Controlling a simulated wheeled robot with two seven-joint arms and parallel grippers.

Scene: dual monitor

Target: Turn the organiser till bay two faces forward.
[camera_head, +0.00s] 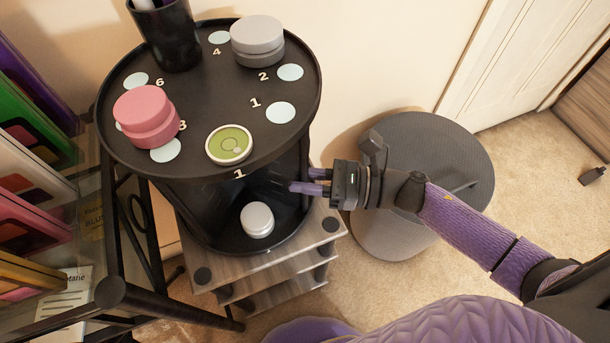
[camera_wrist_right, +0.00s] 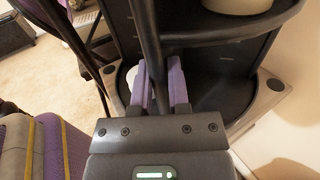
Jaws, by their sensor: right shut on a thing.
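The organiser (camera_head: 205,105) is a black round carousel with an upper tray and a lower tier. Several white numbers are on its top, and a "1" (camera_head: 239,174) sits at the front rim. The tray bears a pink container (camera_head: 147,117), a grey container (camera_head: 258,40), a green round level (camera_head: 229,144) and a black pen cup (camera_head: 168,37). A white round container (camera_head: 257,220) stands in the lower bay. My right gripper (camera_head: 304,181) is at the organiser's right side; in the right wrist view its purple fingers are shut on a black upright post (camera_wrist_right: 150,50). My left gripper is out of view.
The organiser stands on a grey wooden stand (camera_head: 310,250) with several shelves. A black-framed rack (camera_head: 110,290) with coloured folders (camera_head: 35,125) is close on the left. A wall is behind.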

